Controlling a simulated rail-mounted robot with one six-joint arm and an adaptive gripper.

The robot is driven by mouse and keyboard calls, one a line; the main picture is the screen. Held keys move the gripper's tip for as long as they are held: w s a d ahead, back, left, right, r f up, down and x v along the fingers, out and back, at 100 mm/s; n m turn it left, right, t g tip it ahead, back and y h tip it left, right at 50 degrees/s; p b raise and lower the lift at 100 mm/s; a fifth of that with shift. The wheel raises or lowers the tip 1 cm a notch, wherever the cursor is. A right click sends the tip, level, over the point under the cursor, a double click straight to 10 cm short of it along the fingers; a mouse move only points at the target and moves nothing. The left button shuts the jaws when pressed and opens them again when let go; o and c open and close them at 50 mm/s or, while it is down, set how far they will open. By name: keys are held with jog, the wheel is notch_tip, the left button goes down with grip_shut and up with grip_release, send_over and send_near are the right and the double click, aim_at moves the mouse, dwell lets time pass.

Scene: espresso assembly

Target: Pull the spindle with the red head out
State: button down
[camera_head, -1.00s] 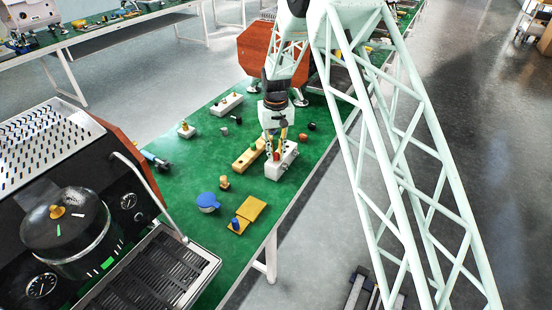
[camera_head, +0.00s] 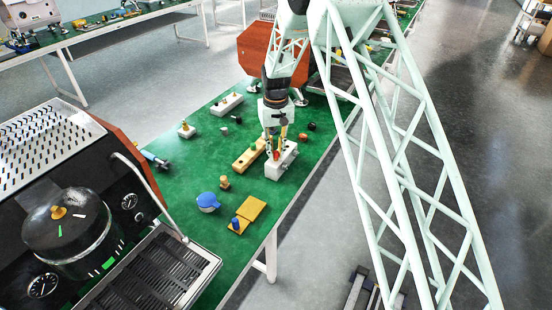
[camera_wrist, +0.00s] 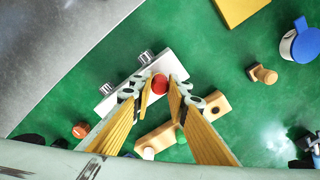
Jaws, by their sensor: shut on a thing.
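The spindle's red head (camera_wrist: 159,83) shows between my fingertips in the wrist view. It sits over the white block (camera_wrist: 118,98), and the shaft below the head is hidden. My gripper (camera_wrist: 161,86) is shut on the red head from both sides. In the head view my gripper (camera_head: 275,154) points down at the white block (camera_head: 284,166), with the red head (camera_head: 276,154) between the fingers. The block rests on the green table, and two metal pieces (camera_wrist: 146,57) stand on it in the wrist view.
A wooden block (camera_head: 248,154) lies left of the white block. Small round knobs (camera_head: 303,136) lie at the right. An espresso machine (camera_head: 80,220) stands front left.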

jog(key=shift+r+p, duration=0.85)
jog(key=shift+r, duration=1.15)
dwell(1.1)
jog(key=shift+r+p, duration=0.65)
jog(key=shift+r, duration=0.7)
